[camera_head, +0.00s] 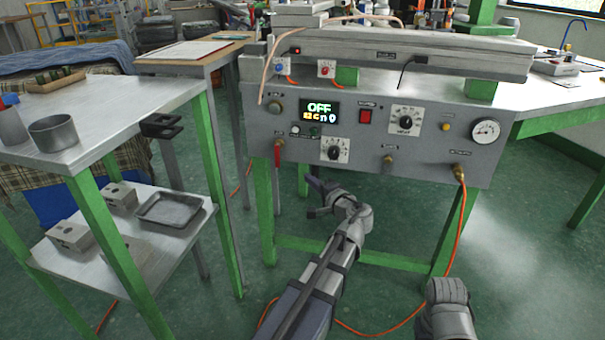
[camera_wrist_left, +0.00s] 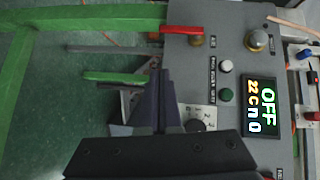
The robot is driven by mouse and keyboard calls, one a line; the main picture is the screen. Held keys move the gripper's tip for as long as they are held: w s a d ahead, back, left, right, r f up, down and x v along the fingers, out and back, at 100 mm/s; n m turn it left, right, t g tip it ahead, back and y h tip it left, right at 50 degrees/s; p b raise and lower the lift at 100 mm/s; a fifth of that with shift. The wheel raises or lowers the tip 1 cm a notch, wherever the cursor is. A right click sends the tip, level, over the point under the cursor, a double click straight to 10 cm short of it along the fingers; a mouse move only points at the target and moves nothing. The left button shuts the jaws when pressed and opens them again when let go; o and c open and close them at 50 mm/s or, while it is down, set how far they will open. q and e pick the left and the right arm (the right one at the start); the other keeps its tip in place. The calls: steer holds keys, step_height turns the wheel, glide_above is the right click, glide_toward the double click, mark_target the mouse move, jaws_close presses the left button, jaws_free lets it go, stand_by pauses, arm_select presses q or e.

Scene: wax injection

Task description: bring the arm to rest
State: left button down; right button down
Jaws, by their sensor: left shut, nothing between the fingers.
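My left gripper (camera_head: 316,186) is in front of the grey wax injection machine (camera_head: 365,120), below its control panel and apart from it as far as I can tell. In the left wrist view its fingers (camera_wrist_left: 160,88) are together, with nothing between them. The machine's display (camera_head: 319,111) reads OFF in green, and it also shows in the left wrist view (camera_wrist_left: 260,107). A red-handled valve (camera_head: 278,152) is on the panel's left side. A grey arm part of mine shows at the lower right of the head view; my right gripper is out of sight.
A table at the left holds a metal bowl (camera_head: 54,133) and a black clamp-like part (camera_head: 160,125). Its lower shelf carries metal blocks (camera_head: 70,237) and a dark tray (camera_head: 169,209). An orange hose (camera_head: 462,220) hangs from the machine to the green floor (camera_head: 530,270).

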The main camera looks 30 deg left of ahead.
arm_select(q)
steer(key=shift+v, duration=1.6)
steer(key=shift+f, duration=0.2)
steer(key=s+d+f+g+h+p, duration=0.4)
steer(key=s+d+f+h, duration=0.15)
steer(key=s+d, duration=0.7)
steer(key=s+d+f+g+h+p, duration=0.5)
steer(key=s+d+h, duration=0.3)
steer(key=d, duration=0.7)
step_height(320, 180, up, 38)
steer(key=s+n+p, duration=0.1)
steer(key=p, duration=3.6)
steer(key=shift+s+d+p, duration=0.25)
steer(key=shift+p, duration=0.05)
steer(key=shift+f+y, duration=0.15)
steer(key=shift+y, duration=0.1)
